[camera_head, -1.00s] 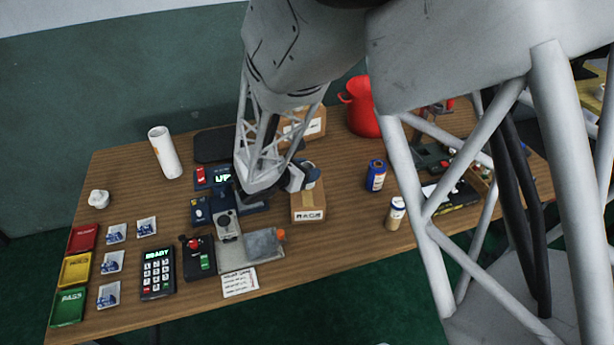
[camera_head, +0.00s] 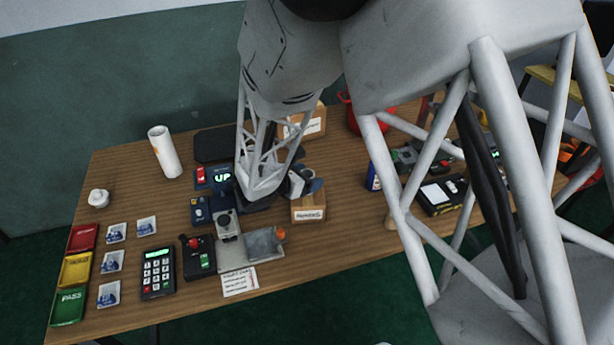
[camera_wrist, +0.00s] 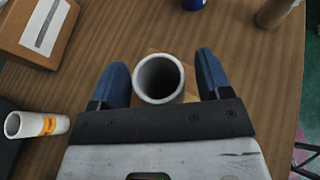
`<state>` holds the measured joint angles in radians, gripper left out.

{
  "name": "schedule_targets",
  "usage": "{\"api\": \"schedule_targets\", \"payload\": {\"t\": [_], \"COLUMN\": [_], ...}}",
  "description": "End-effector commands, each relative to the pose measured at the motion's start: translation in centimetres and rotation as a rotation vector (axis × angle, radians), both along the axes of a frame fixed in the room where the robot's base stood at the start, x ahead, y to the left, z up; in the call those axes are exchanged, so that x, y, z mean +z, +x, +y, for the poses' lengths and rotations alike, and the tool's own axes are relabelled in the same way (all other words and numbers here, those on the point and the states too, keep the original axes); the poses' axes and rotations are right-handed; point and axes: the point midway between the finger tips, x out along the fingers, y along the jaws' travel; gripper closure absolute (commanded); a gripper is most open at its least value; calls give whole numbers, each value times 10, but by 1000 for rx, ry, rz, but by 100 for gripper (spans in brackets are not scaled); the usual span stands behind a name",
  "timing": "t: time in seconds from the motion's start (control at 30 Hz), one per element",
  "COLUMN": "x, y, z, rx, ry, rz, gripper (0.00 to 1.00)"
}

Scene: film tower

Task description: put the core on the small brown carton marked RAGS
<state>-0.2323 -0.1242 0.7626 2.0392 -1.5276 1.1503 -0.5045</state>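The small brown carton (camera_head: 306,214) stands mid-table, its front label blurred in the head view. Only slivers of its top (camera_wrist: 186,94) show in the wrist view. The core (camera_wrist: 159,78), a short pale grey tube with an open dark end, stands upright over the carton top; its base is hidden. My gripper (camera_wrist: 162,72) is around it with blue fingers on both sides. A clear gap shows at the right finger and a very thin one at the left, so it looks open. In the head view, my gripper (camera_head: 305,184) is just above the carton, partly hiding the core.
A larger carton (camera_head: 313,124) stands close behind, also in the wrist view (camera_wrist: 38,27). A blue can (camera_head: 373,178) stands to the right, half behind my arm. A tall white roll (camera_head: 164,152) stands at the back left. A joystick box (camera_head: 199,257) and keypad (camera_head: 157,272) lie front left.

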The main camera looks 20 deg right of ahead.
Motion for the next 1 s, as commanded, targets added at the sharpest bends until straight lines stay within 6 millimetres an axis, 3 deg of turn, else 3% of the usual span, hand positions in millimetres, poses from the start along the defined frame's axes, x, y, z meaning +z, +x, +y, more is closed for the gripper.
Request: {"api": "schedule_targets", "payload": {"t": [0.47, 1.0], "x": [5, 26], "y": [-2, -21], "z": [5, 51], "rx": [1, 2], "ry": [0, 0], "rz": [0, -1], "gripper": [29, 29]}}
